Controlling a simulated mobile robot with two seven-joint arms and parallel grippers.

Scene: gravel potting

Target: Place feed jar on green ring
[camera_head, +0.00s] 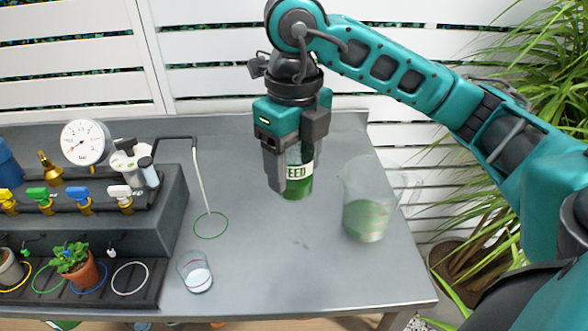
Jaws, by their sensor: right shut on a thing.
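My left gripper is not in view.
A clear pitcher (366,190) with green liquid stands right of the jar. A small glass (197,272) stands just below the green ring. A dark valve bench (110,225) with a gauge and a potted plant (78,266) fills the left. The table's front middle (300,270) is clear.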

